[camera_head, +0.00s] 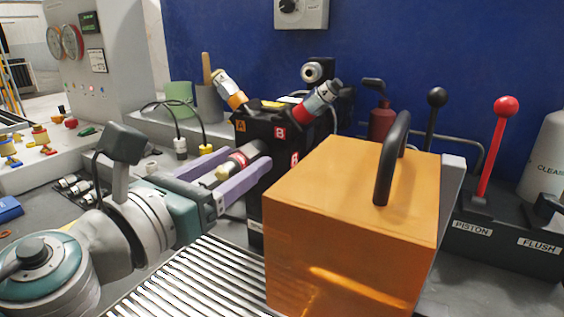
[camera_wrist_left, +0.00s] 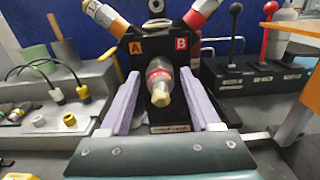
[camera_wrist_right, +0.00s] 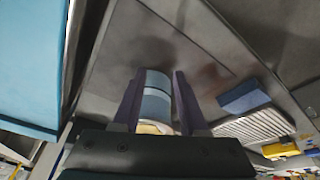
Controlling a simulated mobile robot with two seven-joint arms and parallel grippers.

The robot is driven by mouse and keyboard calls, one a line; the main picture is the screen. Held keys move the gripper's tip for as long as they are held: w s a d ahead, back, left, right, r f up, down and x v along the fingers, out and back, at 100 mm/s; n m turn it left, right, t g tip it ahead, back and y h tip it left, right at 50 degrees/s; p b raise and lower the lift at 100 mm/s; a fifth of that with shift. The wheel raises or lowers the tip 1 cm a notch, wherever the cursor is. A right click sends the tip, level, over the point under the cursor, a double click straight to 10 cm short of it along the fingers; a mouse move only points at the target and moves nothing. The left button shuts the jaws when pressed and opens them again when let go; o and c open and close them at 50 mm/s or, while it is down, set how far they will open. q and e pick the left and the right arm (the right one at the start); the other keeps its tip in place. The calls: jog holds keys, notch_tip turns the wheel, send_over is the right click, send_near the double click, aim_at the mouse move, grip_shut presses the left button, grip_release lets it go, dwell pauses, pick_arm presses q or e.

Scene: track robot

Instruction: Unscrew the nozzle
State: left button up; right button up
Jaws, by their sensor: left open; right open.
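The nozzle (camera_wrist_left: 158,80) has a red band and a tan tip. It sticks out of the front of a black block (camera_wrist_left: 137,62) marked A and B. In the head view the nozzle (camera_head: 238,160) lies between the lavender fingers of my left gripper (camera_head: 260,155). The left wrist view shows this left gripper (camera_wrist_left: 160,76) open, a finger on each side with gaps to the nozzle. My right gripper (camera_wrist_right: 159,74) shows only in its wrist view. It is open, with a banded blue-grey cylinder (camera_wrist_right: 156,98) between its fingers; contact cannot be told.
An orange box (camera_head: 340,220) with a black handle stands right of the block and hides part of it. Levers, one red-knobbed (camera_head: 505,107), stand at the right. A slatted grate (camera_head: 190,280) lies in front. Cables with plugs (camera_head: 180,146) are at the left.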

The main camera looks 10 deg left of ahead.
pick_arm(q)
jog(key=m, duration=0.3)
pick_arm(e)
jog(key=shift+r, duration=0.15)
pick_arm(q)
jog(key=m, duration=0.2)
jog(key=m+p, duration=0.1)
jog(key=shift+r+m, duration=0.2)
jog(key=shift+m, duration=0.2)
pick_arm(e)
jog(key=shift+r, duration=0.4)
pick_arm(q)
jog(key=m+p, duration=0.1)
jog(key=m, duration=0.3)
jog(key=shift+f, duration=0.1)
jog(key=shift+f+m, duration=0.1)
jog(key=shift+m, duration=0.6)
pick_arm(e)
jog(key=shift+r, duration=0.4)
jog(key=shift+r, duration=0.1)
